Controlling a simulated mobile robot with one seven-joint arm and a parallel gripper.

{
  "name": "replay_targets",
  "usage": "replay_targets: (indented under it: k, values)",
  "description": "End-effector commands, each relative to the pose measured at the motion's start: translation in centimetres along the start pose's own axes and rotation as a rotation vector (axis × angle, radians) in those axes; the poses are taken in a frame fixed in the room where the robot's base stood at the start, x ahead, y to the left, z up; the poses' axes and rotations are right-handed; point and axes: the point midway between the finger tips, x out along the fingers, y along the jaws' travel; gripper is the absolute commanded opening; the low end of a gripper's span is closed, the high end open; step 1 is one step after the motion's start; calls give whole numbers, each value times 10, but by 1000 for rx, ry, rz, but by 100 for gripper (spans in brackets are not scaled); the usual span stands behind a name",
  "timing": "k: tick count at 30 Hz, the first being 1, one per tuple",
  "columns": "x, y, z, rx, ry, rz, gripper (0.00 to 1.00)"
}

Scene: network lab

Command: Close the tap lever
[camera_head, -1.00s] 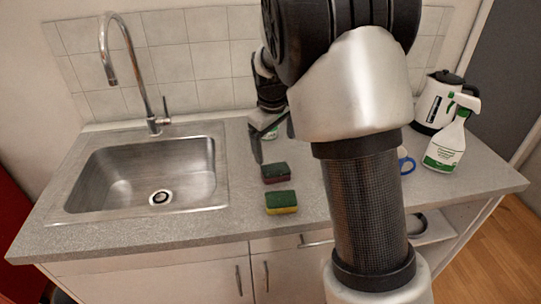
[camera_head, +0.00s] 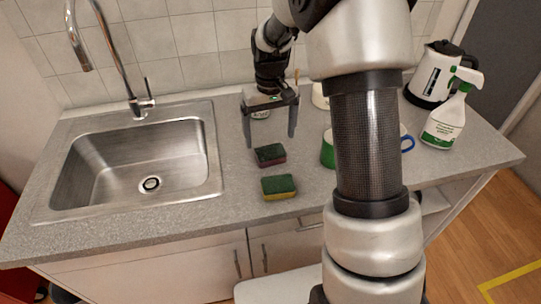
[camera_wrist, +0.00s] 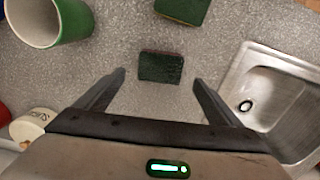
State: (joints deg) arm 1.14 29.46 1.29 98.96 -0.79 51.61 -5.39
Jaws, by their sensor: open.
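The tap (camera_head: 112,55) is a tall curved metal spout at the back edge of the sink, at the left of the head view. Its lever (camera_head: 148,90) is a thin stick standing up, slightly tilted, on the right side of the tap's base. My gripper (camera_head: 270,140) is open and empty, pointing down over the counter to the right of the sink and well apart from the lever. In the wrist view my gripper's fingers (camera_wrist: 158,82) are spread, with a dark sponge (camera_wrist: 161,67) between and beyond them. The tap and lever are not in the wrist view.
The steel sink (camera_head: 215,165) lies left of my gripper. Two sponges, one red and dark (camera_head: 270,154) and one green and yellow (camera_head: 279,187), lie on the counter. A green mug (camera_head: 327,152), a kettle (camera_head: 432,75) and a spray bottle (camera_head: 445,122) stand to the right.

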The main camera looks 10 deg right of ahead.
Motion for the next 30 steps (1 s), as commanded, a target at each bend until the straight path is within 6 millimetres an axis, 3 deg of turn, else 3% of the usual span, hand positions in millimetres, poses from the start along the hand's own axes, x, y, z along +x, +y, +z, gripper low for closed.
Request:
replay_targets:
  k: [5, 15, 23, 30]
  values:
    - [11, 0, 1, 0, -1, 0, 88]
    - [56, 0, 5, 0, -2, 0, 88]
    - [58, 0, 4, 0, 0, 1, 88]
    - [58, 0, 4, 0, 0, 0, 51]
